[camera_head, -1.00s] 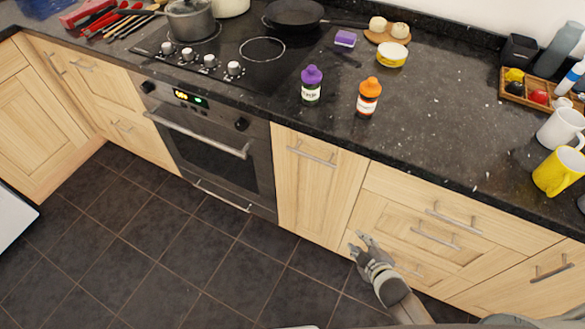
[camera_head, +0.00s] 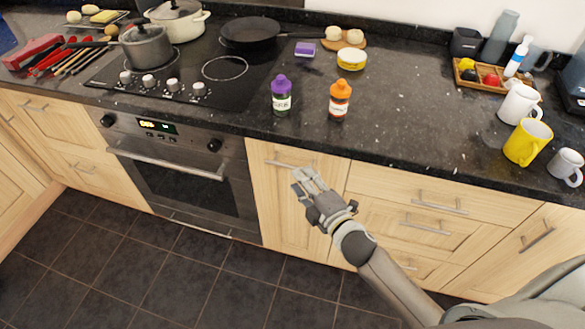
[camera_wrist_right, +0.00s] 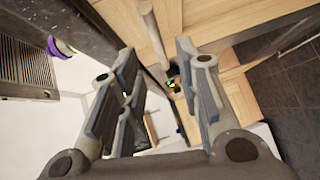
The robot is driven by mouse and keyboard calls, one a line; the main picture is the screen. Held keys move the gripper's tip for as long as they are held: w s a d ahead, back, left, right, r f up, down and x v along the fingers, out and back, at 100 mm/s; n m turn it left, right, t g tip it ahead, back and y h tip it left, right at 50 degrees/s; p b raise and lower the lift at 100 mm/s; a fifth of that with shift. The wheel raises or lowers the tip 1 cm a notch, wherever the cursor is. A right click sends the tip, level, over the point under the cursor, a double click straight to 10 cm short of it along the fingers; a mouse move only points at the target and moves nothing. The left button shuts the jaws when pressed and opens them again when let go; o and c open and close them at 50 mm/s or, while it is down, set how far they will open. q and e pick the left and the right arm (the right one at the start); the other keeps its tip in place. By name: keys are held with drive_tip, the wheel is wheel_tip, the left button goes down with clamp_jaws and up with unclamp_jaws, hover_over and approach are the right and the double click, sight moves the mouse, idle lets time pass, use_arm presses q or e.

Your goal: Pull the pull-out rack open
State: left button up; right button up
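The pull-out rack (camera_head: 290,215) is the narrow light-wood front between the oven and the drawers, below the counter. In the head view its front looks flush with the drawer fronts beside it. Its silver bar handle (camera_head: 277,163) runs across near the top and is partly hidden by my right gripper (camera_head: 304,184), which is in front of it. In the right wrist view the gripper (camera_wrist_right: 158,85) is open, and a pale bar handle (camera_wrist_right: 151,32) lies ahead, between the two finger directions. I cannot tell whether the fingers touch it. My left gripper is not in view.
The oven (camera_head: 185,175) stands left of the rack and the drawers (camera_head: 440,215) stand right. A purple-capped bottle (camera_head: 281,98) and an orange-capped bottle (camera_head: 340,103) stand near the edge of the dark counter (camera_head: 415,130). The tiled floor (camera_head: 150,265) in front is clear.

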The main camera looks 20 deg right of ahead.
drive_tip(key=shift+x, duration=2.95)
drive_tip(key=shift+c, duration=0.5)
clamp_jaws()
